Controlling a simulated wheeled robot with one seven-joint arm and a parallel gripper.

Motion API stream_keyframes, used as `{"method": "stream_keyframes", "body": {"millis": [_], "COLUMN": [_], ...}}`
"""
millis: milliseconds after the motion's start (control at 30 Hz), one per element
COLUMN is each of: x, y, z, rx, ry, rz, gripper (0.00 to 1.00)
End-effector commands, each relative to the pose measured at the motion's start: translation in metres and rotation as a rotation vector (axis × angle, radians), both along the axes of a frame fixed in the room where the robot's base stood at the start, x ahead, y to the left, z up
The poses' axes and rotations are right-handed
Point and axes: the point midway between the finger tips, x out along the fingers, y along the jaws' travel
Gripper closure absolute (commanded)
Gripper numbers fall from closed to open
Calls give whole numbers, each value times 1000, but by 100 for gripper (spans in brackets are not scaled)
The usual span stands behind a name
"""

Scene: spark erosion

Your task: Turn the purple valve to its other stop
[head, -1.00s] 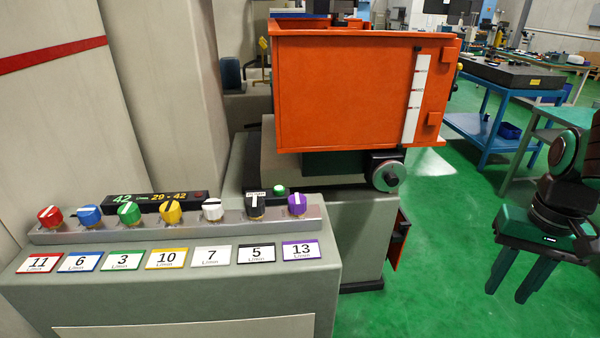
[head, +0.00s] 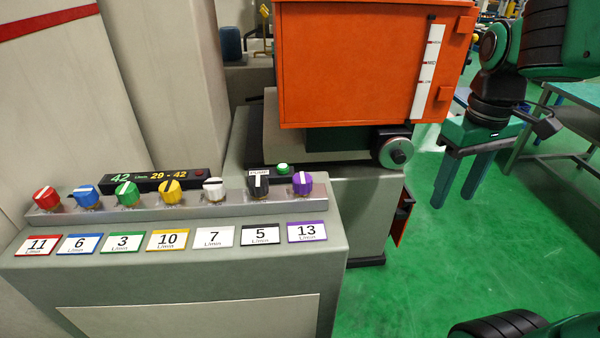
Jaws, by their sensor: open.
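The purple valve (head: 302,183) is a knob with a white pointer mark, at the right end of a row of coloured knobs on a grey rail. Its card (head: 307,231) below reads 13 L/min. The black display (head: 150,180) behind the row shows 42 and 29 - 42. My gripper (head: 454,197) hangs to the right over the green floor, fingers pointing down. It is open and empty, well apart from the purple valve.
Red, blue, green, yellow, white and black knobs (head: 259,185) stand left of the purple one, the black one close beside it. A green button (head: 283,169) sits behind. The orange tank (head: 360,65) and a handwheel (head: 396,152) stand behind and to the right.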

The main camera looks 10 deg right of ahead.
Motion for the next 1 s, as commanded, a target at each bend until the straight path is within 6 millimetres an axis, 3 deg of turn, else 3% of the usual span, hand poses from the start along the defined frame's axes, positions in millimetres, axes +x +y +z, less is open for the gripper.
{"method": "stream_keyframes", "body": {"millis": [33,100,200,400,500,600,733,1000], "x": [25,51,77,95,95,94,93,92], "y": [27,65,124,227,258,274,279,278], "z": [14,32,55,86,95,98,92,48], "rx": [-3,-4,-5,0,3,4,6,5], "ry": [1,0,3,5,5,6,8,10], "rz": [180,423,760,1279,1429,1509,1536,1532], "gripper": [50,50,50,50,50,50,50,50]}}
